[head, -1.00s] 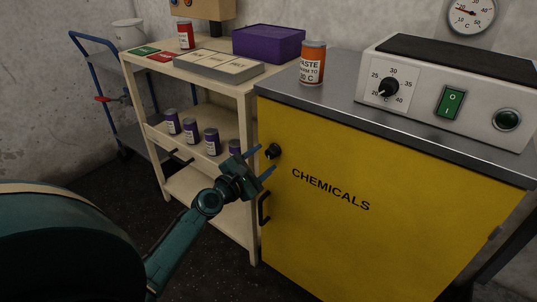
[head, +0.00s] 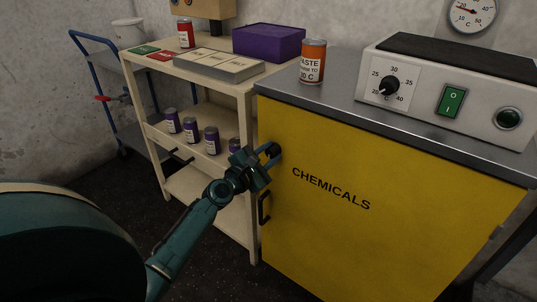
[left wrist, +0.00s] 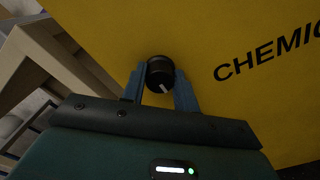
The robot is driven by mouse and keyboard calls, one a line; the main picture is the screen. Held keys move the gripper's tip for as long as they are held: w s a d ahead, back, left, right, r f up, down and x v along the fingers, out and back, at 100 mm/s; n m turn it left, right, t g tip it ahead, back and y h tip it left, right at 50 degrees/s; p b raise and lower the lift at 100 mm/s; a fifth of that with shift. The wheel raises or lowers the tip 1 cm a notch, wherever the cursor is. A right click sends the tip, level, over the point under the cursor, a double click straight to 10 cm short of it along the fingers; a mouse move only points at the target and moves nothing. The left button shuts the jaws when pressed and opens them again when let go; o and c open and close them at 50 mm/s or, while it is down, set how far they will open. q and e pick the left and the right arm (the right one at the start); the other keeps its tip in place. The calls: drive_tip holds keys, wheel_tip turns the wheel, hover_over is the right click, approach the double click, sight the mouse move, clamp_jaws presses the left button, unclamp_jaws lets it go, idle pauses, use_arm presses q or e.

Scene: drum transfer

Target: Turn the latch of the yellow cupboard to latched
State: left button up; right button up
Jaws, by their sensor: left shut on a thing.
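The yellow cupboard (head: 385,215) is marked CHEMICALS and its door is closed. Its latch is a round black knob (head: 273,150) near the door's upper left edge. In the left wrist view the knob (left wrist: 160,72) has a white mark pointing down and slightly right. My left gripper (head: 268,158) is at the knob, with one finger on each side of it, shut on it. Its fingers also show in the left wrist view (left wrist: 159,92). My right gripper is not in view.
A black door handle (head: 264,207) sits below the knob. A cream shelf cart (head: 250,100) with several purple cans stands close on the left. An orange paste can (head: 313,62) and a control box (head: 445,95) stand on the cupboard's grey top.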

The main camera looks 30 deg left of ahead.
use_arm(q)
drive_tip(key=shift+c, duration=1.2)
